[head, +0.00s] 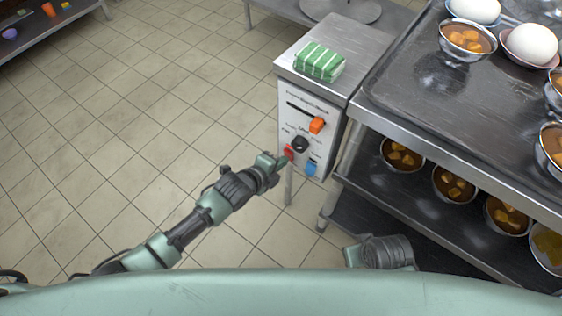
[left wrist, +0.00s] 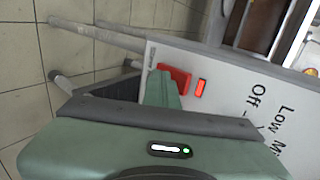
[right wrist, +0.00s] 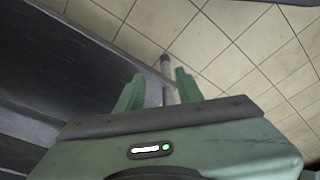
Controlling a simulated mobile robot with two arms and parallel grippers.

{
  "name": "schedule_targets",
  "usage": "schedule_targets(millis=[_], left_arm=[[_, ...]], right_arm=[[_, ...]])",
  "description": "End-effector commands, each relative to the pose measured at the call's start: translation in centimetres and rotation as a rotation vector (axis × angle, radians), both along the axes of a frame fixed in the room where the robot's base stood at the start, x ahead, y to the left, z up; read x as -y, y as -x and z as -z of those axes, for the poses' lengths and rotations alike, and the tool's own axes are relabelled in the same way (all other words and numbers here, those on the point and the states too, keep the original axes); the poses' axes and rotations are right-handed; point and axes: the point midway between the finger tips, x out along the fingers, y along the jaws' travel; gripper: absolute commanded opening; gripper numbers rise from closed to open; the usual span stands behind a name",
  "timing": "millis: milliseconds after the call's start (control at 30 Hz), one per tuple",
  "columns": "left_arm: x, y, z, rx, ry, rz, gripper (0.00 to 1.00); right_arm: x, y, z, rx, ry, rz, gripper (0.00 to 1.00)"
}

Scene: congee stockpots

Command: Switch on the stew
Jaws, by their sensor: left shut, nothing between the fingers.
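A white control panel (head: 297,130) is on the front of a steel cabinet. It carries an orange slider (head: 317,125), a black knob (head: 299,144), a red switch (head: 289,152) and a blue switch (head: 311,168). My left gripper (head: 281,162) is shut and empty, its tips at the red switch. In the left wrist view the red switch (left wrist: 178,76) stands right by the fingertips (left wrist: 161,82); I cannot tell whether they press it. A small orange-red light (left wrist: 200,88) sits beside it. My right gripper (right wrist: 158,82) is open and empty, away from the panel.
A green-and-white striped bundle (head: 319,62) lies on the cabinet top. A steel shelf unit (head: 400,115) on the right holds bowls of stew (head: 402,154) and white eggs (head: 532,43). A low shelf (head: 50,33) stands at far left. The tiled floor (head: 150,110) is clear.

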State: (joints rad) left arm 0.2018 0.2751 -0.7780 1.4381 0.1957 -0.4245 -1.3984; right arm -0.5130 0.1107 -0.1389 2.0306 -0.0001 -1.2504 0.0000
Motion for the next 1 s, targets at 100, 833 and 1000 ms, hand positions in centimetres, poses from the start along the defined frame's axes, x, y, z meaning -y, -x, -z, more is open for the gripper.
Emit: schedule_targets(millis=[100,833,1000], left_arm=[[0.0,0.0,-0.3,0.001,0.000,0.001,0.00],[0.0,-0.1,-1.3,0.002,0.002,0.000,0.00],[0.0,0.0,-1.5,0.002,0.001,0.000,0.00]], right_arm=[[0.0,0.1,0.6,-0.006,0.000,0.000,0.36],[-0.1,0.7,4.0,-0.020,0.000,-0.005,0.36],[0.0,1.0,4.9,-0.026,0.000,-0.006,0.36]])
